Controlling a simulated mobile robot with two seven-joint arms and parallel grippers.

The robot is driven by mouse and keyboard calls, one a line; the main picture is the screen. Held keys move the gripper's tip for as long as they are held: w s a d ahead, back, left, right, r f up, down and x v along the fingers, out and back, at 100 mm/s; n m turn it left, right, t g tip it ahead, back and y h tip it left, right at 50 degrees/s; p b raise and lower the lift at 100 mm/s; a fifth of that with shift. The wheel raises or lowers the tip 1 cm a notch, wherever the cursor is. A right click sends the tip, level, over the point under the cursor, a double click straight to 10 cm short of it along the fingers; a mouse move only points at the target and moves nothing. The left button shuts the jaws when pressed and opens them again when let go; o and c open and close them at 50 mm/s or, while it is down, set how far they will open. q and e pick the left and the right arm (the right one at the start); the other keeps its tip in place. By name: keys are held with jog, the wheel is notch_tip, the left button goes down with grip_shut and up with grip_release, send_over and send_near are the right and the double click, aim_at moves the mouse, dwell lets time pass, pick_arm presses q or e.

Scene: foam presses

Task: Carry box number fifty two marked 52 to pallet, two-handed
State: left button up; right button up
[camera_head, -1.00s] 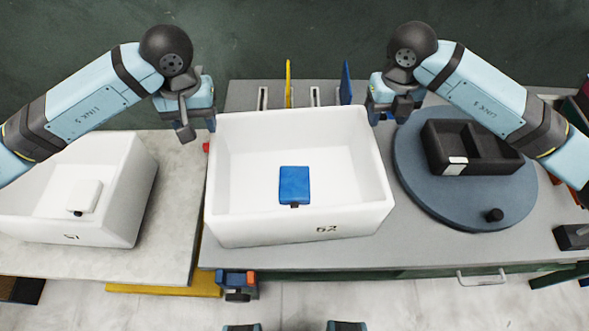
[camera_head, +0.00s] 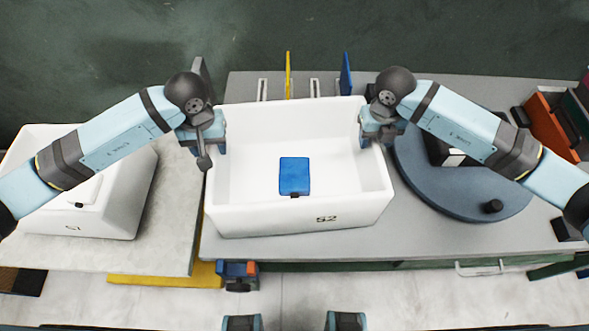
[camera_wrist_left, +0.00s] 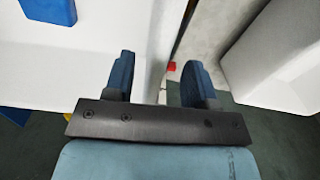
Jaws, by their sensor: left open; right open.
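The white open box marked 52 (camera_head: 260,222) stands upright on the grey bench, with a blue block (camera_head: 294,175) inside on its floor. My left gripper (camera_head: 216,138) is open at the box's left wall. In the left wrist view its two blue fingers (camera_wrist_left: 160,85) stand apart, one over the inside of the box (camera_wrist_left: 95,50) and one outside, with the wall's rim between them. My right gripper (camera_head: 372,132) is open at the right wall; its fingertips are partly hidden, so I cannot tell whether it touches. I cannot make out a pallet for certain.
A blue round turntable (camera_head: 460,200) with a dark tray lies right of box 52. Yellow and blue upright plates (camera_head: 346,75) stand behind. A yellow piece (camera_head: 160,281) shows low at left.

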pick_arm(q)
jog(key=shift+f, duration=1.45)
pick_arm(e)
jog(key=shift+f, duration=1.45)
pick_arm(q)
grip_shut()
pick_arm(e)
grip_shut()
